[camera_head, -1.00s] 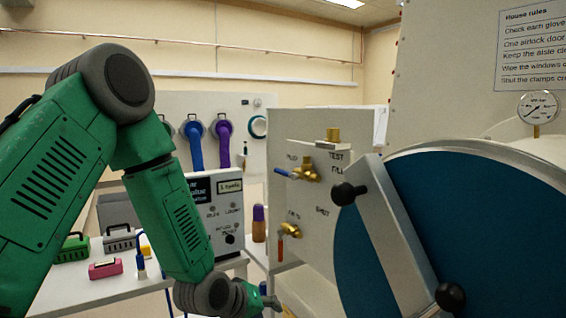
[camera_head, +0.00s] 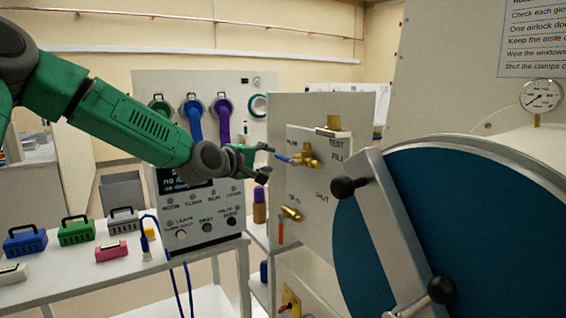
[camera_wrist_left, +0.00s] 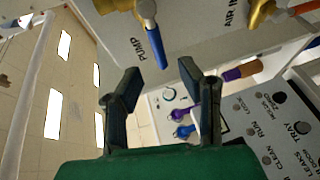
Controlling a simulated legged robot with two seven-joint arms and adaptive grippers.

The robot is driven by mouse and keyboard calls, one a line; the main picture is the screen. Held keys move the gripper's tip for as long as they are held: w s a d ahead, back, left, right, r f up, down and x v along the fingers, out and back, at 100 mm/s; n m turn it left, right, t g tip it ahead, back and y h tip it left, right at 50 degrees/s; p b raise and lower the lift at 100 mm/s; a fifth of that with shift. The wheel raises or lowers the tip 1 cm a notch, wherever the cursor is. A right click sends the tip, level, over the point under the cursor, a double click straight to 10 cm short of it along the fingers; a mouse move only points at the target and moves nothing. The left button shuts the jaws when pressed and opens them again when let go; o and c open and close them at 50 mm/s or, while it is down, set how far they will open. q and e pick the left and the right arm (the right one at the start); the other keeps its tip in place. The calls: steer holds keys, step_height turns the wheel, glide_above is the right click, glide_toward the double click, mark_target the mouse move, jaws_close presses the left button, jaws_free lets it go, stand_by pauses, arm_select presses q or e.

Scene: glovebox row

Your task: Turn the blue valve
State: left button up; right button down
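The blue valve is a blue lever handle (camera_head: 284,158) on a brass body (camera_head: 306,160), fixed to the pale panel at centre right. In the left wrist view the blue handle (camera_wrist_left: 160,50) hangs beside the PUMP label, beyond the fingertips. My left gripper (camera_head: 268,163) is just left of the handle's free end. In the left wrist view its two dark fingers (camera_wrist_left: 164,98) are spread with nothing between them. I see no contact with the handle. My right gripper is not in view.
A second brass valve with an orange lever (camera_head: 281,232) sits lower on the panel. A large blue round door (camera_head: 480,230) with a metal bar and black knobs fills the right. A grey control box (camera_head: 205,215) and several small cases stand on the white table (camera_head: 110,275).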

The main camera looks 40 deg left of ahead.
mark_target(281, 159)
arm_select(q)
steer(key=w, duration=0.2)
steer(key=w+f, duration=0.1)
steer(key=w, duration=0.4)
steer(key=shift+w+f+p, duration=0.1)
steer(key=shift+f+p, duration=0.05)
steer(key=shift+p, duration=0.2)
steer(key=shift+c, duration=0.3)
jaws_close()
